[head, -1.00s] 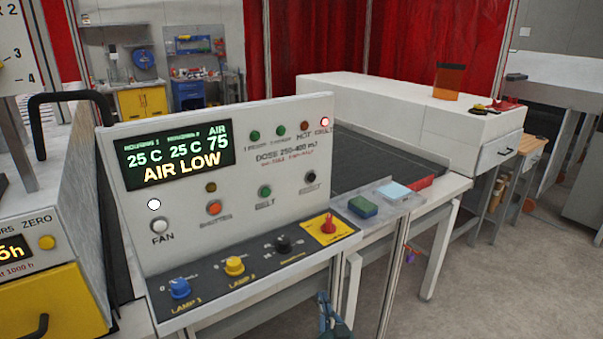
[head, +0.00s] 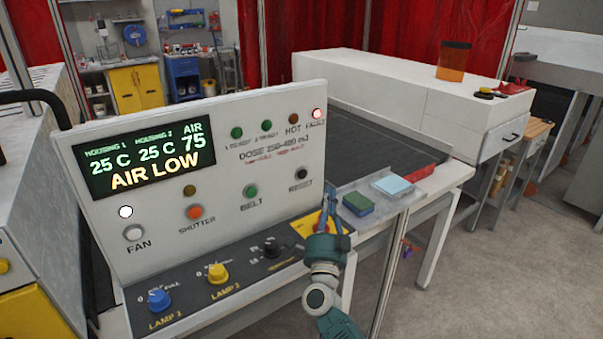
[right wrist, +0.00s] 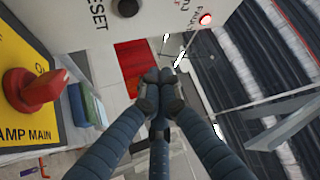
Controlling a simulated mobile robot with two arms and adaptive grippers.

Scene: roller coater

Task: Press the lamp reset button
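The black reset button (head: 302,173) is on the right side of the white control panel (head: 225,140), above its "RESET" label. It also shows at the top edge of the right wrist view (right wrist: 127,8). My right gripper (head: 329,192) points upward, just right of and below the button. In the right wrist view its fingertips (right wrist: 158,86) meet and hold nothing. They look apart from the button. My left gripper is not in view.
The red lamp main knob (right wrist: 32,88) on its yellow plate is close to the right gripper. Lamp knobs (head: 218,273) line the sloped shelf. The screen (head: 141,161) reads "AIR LOW".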

